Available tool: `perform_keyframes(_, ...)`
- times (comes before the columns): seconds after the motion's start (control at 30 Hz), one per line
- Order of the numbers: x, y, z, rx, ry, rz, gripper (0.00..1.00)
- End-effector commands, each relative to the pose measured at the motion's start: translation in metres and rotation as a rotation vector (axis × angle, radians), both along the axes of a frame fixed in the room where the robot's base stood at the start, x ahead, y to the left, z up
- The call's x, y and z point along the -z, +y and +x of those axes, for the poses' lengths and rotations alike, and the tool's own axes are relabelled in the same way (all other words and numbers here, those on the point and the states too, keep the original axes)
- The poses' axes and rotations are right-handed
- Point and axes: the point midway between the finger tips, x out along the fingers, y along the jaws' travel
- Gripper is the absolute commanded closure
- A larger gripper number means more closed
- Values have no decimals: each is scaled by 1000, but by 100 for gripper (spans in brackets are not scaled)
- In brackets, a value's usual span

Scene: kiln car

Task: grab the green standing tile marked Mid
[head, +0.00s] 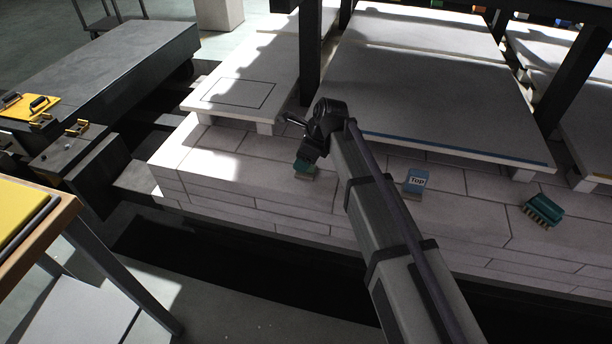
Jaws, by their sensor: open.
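A small green standing tile (303,167) with a pale base stands on the pale block deck (240,175) near its front. My gripper covers its upper part, and no Mid marking can be read. My gripper (307,158) is open, just above and against the tile in the picture. Whether the jaws are around it or still above it cannot be told. A blue tile marked Top (416,180) stands to the right. A green ribbed piece (543,210) lies tilted farther right, with no readable mark.
A large pale shelf slab (440,100) with a blue front edge lies behind the tiles, with dark posts (310,50) rising beside it. A smaller slab (240,92) with a drawn rectangle is at the left. A yellow-topped table (25,215) stands at front left.

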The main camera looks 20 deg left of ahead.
Motion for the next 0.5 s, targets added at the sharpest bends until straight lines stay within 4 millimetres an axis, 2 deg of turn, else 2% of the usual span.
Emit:
perform_keyframes(0.03, 6, 1, 0, 0, 0, 0, 47)
perform_keyframes(0.2, 2, 1, 0, 0, 0, 0, 47)
perform_keyframes(0.5, 2, 1, 0, 0, 0, 0, 76)
